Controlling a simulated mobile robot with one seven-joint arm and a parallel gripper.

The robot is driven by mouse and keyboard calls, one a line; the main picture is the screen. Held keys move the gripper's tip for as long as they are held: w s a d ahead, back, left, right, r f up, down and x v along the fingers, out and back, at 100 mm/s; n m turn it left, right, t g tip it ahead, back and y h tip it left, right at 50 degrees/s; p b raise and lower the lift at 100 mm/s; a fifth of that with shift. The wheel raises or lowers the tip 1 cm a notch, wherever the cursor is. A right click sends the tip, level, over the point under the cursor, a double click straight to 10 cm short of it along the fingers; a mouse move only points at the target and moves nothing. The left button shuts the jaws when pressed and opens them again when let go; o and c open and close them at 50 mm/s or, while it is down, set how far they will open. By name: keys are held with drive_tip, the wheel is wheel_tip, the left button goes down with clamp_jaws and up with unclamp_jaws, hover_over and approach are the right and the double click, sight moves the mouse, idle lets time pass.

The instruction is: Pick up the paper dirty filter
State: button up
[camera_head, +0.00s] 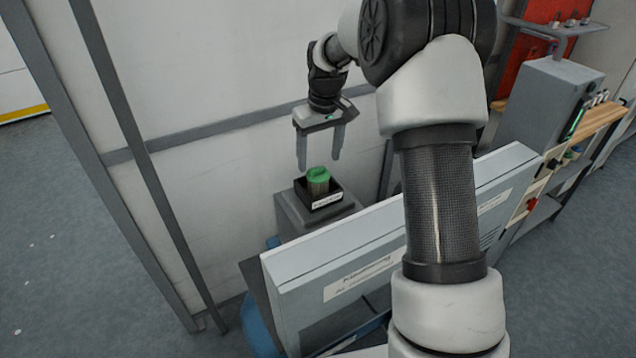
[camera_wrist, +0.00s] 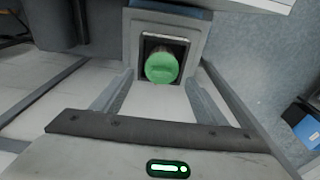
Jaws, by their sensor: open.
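The filter (camera_head: 318,182) has a green round top and a ribbed greyish side. It stands upright in a small black square holder (camera_head: 327,203) with a white label, on top of a grey pedestal (camera_head: 292,215). My gripper (camera_head: 320,165) is open and empty, with its fingers pointing down just above the filter, apart from it. In the wrist view the filter's green top (camera_wrist: 162,66) shows beyond and between the two spread fingers (camera_wrist: 160,80). The lower part of the filter is hidden inside the holder.
A light grey cabinet (camera_head: 375,245) with a label stands in front of the pedestal. A pale wall panel (camera_head: 215,75) stands close behind. A grey machine (camera_head: 545,100) and a wooden-topped bench (camera_head: 595,128) are at the right. Open floor (camera_head: 60,230) lies at the left.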

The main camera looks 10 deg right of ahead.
sight(318, 168)
drive_tip(key=shift+a+f+p, duration=0.15)
drive_tip(key=shift+f+p, duration=0.2)
drive_tip(key=shift+f, duration=2.4)
drive_tip(key=shift+c, duration=0.3)
drive_tip(key=shift+w, duration=0.1)
drive_tip(key=c, duration=1)
